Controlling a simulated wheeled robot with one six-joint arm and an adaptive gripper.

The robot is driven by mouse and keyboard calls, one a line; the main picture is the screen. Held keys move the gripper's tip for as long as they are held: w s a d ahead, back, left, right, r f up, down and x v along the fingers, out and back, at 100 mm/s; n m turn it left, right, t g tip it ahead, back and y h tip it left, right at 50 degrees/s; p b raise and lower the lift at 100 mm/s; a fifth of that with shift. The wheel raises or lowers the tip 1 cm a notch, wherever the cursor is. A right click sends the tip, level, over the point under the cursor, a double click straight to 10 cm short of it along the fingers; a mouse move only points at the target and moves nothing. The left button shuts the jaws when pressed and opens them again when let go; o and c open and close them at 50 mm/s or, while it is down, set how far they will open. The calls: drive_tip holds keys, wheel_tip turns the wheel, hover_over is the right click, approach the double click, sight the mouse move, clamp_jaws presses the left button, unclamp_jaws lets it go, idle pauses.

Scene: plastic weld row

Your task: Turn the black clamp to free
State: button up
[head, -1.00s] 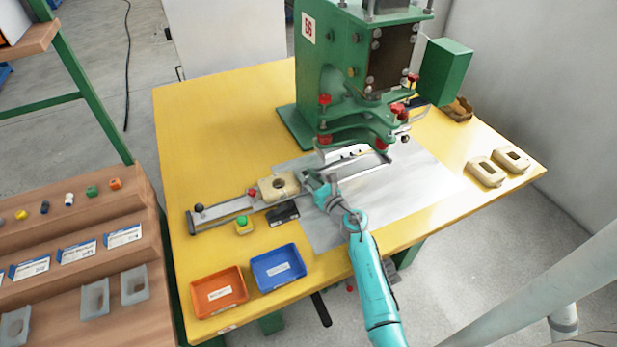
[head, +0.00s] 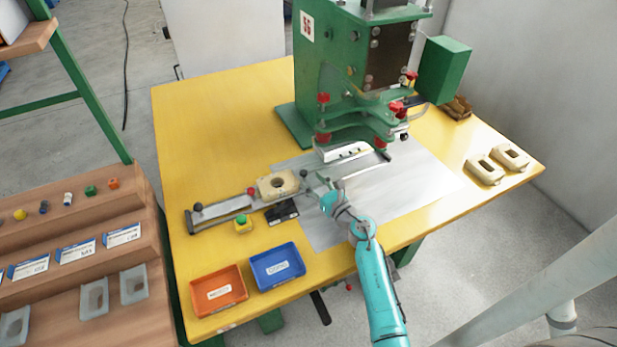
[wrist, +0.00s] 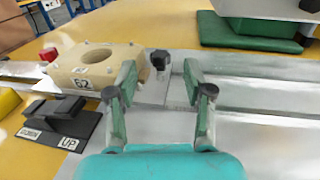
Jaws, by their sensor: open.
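The black clamp (wrist: 158,62) shows in the wrist view as a small dark knob on a pale plate at the right end of the cream part. The cream part (wrist: 97,62), marked 62, sits on the rail; it also shows in the head view (head: 265,189). My gripper (wrist: 160,82) is open, its two green-padded fingers apart, with the clamp seen in the gap between them. No contact with the clamp shows. In the head view my gripper (head: 316,181) is just right of the cream part, and the clamp is too small there to judge its turn.
A red knob (wrist: 48,54) stands at the cream part's left. A black UP/DOWN switch (wrist: 62,122) and a green button (head: 242,222) lie in front of the rail. The green press (head: 330,80) rises behind. Orange (head: 218,306) and blue bins (head: 290,276) stand at the front.

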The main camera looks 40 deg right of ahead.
drive_tip(key=shift+s+a, duration=0.2)
drive_tip(key=shift+s, duration=2.1)
drive_tip(key=shift+s, duration=0.1)
